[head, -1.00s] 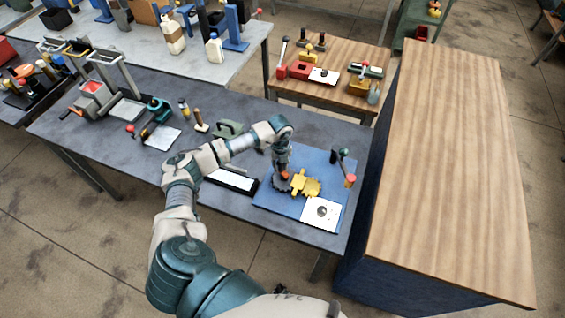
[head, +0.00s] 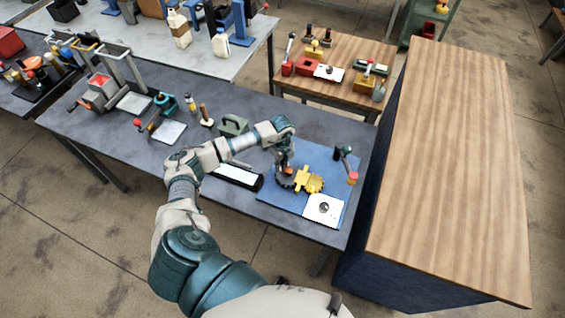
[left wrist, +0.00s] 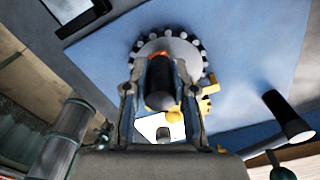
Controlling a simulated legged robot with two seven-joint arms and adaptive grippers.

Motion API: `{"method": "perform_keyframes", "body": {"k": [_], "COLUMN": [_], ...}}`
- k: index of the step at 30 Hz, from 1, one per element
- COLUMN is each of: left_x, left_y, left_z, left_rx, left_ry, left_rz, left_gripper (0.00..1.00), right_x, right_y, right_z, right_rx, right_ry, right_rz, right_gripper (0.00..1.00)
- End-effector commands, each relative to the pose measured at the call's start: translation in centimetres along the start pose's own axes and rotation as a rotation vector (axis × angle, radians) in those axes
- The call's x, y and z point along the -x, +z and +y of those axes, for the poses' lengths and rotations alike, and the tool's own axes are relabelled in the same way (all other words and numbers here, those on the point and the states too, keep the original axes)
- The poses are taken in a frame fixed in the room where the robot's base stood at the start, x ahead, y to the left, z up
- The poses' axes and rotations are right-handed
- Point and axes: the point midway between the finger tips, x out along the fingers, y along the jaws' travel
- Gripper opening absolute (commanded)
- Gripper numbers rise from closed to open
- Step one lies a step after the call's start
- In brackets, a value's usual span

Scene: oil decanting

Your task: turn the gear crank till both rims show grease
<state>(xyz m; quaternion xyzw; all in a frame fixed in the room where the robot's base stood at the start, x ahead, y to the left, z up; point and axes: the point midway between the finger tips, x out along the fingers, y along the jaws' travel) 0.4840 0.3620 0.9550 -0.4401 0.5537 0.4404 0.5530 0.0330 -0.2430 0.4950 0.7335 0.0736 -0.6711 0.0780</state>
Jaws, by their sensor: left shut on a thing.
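The gear set sits on a blue board (head: 270,196) at the right end of the grey workbench. It has a dark toothed gear (head: 284,184) and, beside it on the right, a yellow gear (head: 315,184). My left gripper (head: 287,164) is above the dark gear, shut on the crank handle. In the left wrist view the dark, orange-ended handle (left wrist: 160,85) stands between the fingers, in front of the dark gear (left wrist: 182,46). The yellow gear (left wrist: 206,104) is mostly hidden behind a finger there. I cannot tell whether either rim has grease. My right gripper is not in view.
A white card (head: 334,214) with a dark round mark lies at the board's front. A dark upright device with a red-ended arm (head: 345,158) stands at its back right. A black-framed white tray (head: 238,176) lies left. A tall wooden-topped cabinet (head: 455,150) stands close on the right.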

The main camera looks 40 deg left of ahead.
Motion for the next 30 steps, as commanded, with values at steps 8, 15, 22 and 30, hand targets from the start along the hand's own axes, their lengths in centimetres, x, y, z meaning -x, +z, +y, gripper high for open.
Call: {"method": "perform_keyframes", "body": {"k": [8,15,22,30], "left_x": [0.2,0.1,0.3,5.0], "left_y": [0.2,0.1,0.0,0.1], "left_z": [-0.1,-0.1,-0.1,-0.2], "left_rx": [0.003,0.001,0.000,-0.001], "left_ry": [-0.005,-0.002,-0.002,-0.006], "left_rz": [-0.004,-0.002,-0.001,-0.002], "left_gripper": [0.00,0.50,0.50,0.50], "right_x": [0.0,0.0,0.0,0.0], "right_y": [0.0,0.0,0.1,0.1], "right_z": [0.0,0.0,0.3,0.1], "right_rx": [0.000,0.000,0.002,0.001], "right_ry": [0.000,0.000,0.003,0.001], "right_rz": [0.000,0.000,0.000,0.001], "right_gripper": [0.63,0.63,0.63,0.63]}}
